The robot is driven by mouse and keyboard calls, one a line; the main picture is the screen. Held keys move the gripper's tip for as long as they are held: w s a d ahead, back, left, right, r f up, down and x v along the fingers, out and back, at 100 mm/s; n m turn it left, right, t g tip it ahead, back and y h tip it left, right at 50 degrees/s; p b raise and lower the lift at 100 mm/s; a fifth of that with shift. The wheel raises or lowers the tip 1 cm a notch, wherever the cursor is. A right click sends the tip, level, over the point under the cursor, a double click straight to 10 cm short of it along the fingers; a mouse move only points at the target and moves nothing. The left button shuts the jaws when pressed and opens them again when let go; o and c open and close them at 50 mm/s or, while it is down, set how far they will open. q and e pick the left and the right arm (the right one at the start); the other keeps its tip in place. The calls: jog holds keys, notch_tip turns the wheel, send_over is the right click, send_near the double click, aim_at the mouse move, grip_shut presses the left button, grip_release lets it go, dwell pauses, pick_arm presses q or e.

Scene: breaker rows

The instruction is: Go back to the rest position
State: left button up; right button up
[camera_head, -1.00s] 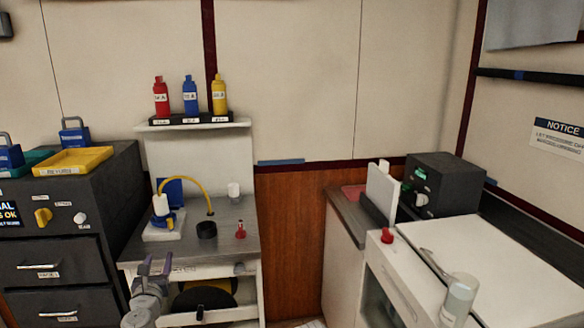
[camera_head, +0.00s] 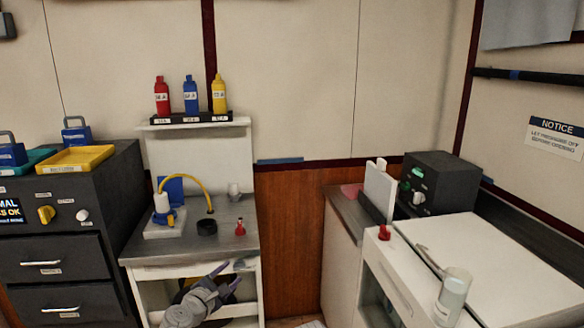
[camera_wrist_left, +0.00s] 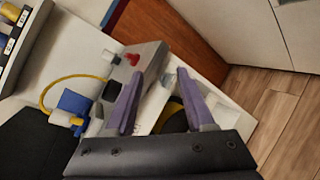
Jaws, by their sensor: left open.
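My left gripper (camera_head: 228,274) is low in the head view, in front of the open shelf of the small workbench (camera_head: 215,216). Its purple fingers are apart, with nothing between them. In the left wrist view the open fingers (camera_wrist_left: 160,74) point toward the bench front, with the shelf opening behind them. My right gripper is in neither view.
A dark drawer cabinet (camera_head: 105,200) stands left. A white counter (camera_head: 510,275) with a clear bottle (camera_head: 453,297) is right. Wood floor (camera_wrist_left: 275,110) shows clear.

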pick_arm(q)
jog(key=s+d+f+m+g+h, duration=0.1)
jog(key=s+d+f+m+g, duration=0.15)
jog(key=d+m, duration=0.2)
jog(key=s+d+f+m+g+h, duration=0.1)
jog(key=s+d+f+m+g, duration=0.1)
jog(key=d+f+m, duration=0.3)
jog(key=s+d+f+m+g+y, duration=0.45)
jog(key=s+f+m+g, duration=0.4)
jog(key=s+m, duration=0.5)
jog(key=s+a+f+m+g+y, duration=0.1)
jog(key=s+a+m+g+y, duration=0.1)
jog(key=s+a+m+y, duration=0.3)
notch_tip(320, 180, up, 16)
jog(key=s+d+n+h+p, duration=0.1)
jog(key=d+p, duration=0.1)
jog(key=p, duration=1.4)
jog(key=shift+f, duration=0.2)
